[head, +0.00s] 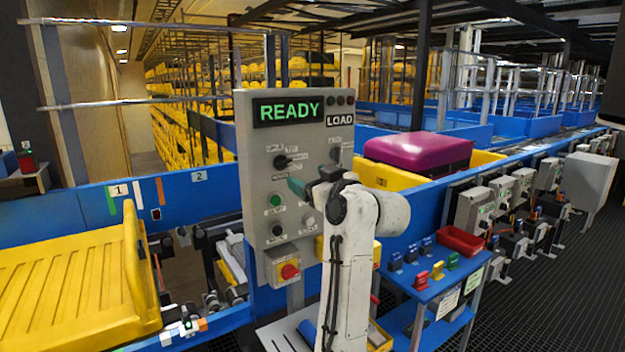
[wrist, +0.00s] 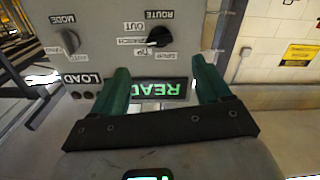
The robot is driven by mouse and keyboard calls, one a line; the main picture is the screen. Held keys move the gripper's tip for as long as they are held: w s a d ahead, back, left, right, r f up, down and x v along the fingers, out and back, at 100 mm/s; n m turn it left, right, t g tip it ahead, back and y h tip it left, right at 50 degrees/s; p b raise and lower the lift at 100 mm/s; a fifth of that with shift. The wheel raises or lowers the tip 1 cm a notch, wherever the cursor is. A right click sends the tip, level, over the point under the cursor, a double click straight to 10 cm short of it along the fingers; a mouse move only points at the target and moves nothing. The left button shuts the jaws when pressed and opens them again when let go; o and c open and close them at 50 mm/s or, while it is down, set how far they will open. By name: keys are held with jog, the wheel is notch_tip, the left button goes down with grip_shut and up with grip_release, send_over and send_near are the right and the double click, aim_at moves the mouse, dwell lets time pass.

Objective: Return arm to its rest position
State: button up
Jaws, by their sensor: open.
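My white arm rises in front of the grey control panel (head: 256,165) in the head view. My gripper (head: 298,188), with green fingers, is at the panel's middle, partly hidden behind my own wrist. In the wrist view my gripper (wrist: 163,80) is open, with nothing between its two green fingers. The panel appears upside down there. Its display (wrist: 160,88) reads READY in green, with a LOAD label (wrist: 82,79) beside it. A black ROUTE knob (wrist: 157,37) and a MODE knob (wrist: 72,41) lie beyond the fingers. I cannot tell whether the fingers touch the panel.
A yellow tray (head: 70,285) sits on the conveyor at left. A magenta case (head: 418,150) lies in a yellow tray behind the panel. A blue stand (head: 425,292) at right holds coloured clips and a red bin (head: 460,240). Dark floor (head: 560,300) is open at far right.

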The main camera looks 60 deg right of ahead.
dwell(0.3)
jog(key=a+f+n+g+y, duration=0.1)
jog(key=a+f+g+y, duration=0.1)
jog(key=a+f, duration=0.6)
jog(key=a+f+n+g+y+b, duration=0.1)
jog(key=a+f+g+y, duration=0.3)
jog(key=f, duration=0.8)
jog(key=a+f+g+y, duration=0.1)
jog(key=a+f, duration=0.6)
jog(key=f, duration=0.3)
jog(key=s+a+f+g+y, duration=0.1)
jog(key=s+a+f+g, duration=0.2)
jog(key=s+a+f, duration=0.4)
jog(key=s+a+f+n+g+y+b, duration=0.1)
jog(key=s+a+f+g, duration=0.3)
jog(key=s+a+f, duration=0.4)
jog(key=s+f, duration=0.2)
jog(key=s, duration=0.3)
jog(key=shift+s+a+f, duration=0.15)
jog(key=shift+s+a, duration=0.05)
jog(key=shift+s, duration=0.2)
